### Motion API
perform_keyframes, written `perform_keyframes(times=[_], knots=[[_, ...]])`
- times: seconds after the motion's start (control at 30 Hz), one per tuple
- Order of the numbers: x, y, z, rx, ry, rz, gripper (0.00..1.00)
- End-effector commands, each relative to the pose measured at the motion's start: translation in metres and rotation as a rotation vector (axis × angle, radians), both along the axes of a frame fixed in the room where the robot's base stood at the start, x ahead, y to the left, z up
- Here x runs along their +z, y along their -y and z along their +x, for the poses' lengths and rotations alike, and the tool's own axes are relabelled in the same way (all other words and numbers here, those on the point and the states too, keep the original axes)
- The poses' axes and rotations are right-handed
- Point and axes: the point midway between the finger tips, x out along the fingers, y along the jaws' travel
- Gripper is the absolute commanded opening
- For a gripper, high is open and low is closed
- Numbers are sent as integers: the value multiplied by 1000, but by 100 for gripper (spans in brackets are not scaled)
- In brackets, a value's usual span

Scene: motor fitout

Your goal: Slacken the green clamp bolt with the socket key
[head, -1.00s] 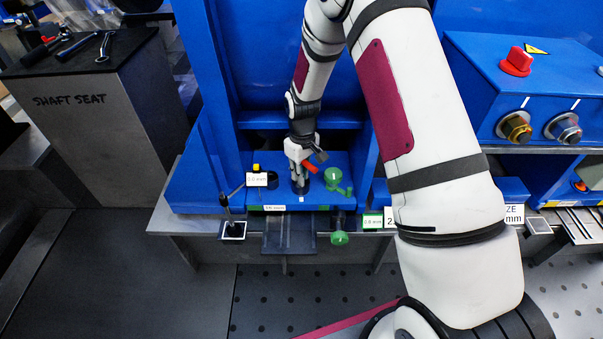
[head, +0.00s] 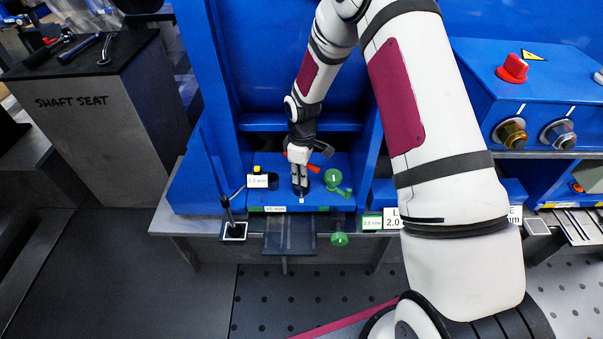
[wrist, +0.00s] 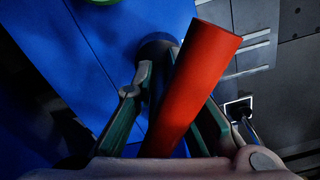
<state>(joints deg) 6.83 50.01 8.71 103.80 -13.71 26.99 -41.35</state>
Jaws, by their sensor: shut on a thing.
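My gripper (head: 299,188) points down over the blue bench fixture, its fingers on the socket key. The key's red handle (head: 315,168) sticks out sideways at the gripper; in the wrist view the handle (wrist: 196,85) slants across the fingers and hides part of them. A dark round piece (wrist: 155,46) shows just beyond the fingertips; its join with the key is hidden. A green round part (head: 333,177) with a short green arm stands just right of the gripper. Another green knob (head: 340,239) sits lower, at the front edge. I cannot tell which green part is the clamp bolt.
A black lever (head: 227,208) on a white-edged square pad stands left of the gripper. A small white label (head: 258,181) is close by on the left. Blue uprights flank the work area. A blue control box (head: 530,100) with knobs stands at right.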

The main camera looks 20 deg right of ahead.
Motion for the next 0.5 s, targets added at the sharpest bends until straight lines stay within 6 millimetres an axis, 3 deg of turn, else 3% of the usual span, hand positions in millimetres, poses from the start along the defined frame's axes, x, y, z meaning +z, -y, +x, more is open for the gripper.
perform_keyframes(times=[0.37, 0.5], knots=[[-2, 2, -6, 75, -17, -3, 0], [-1, 2, -6, 174, -17, -1, 0]])
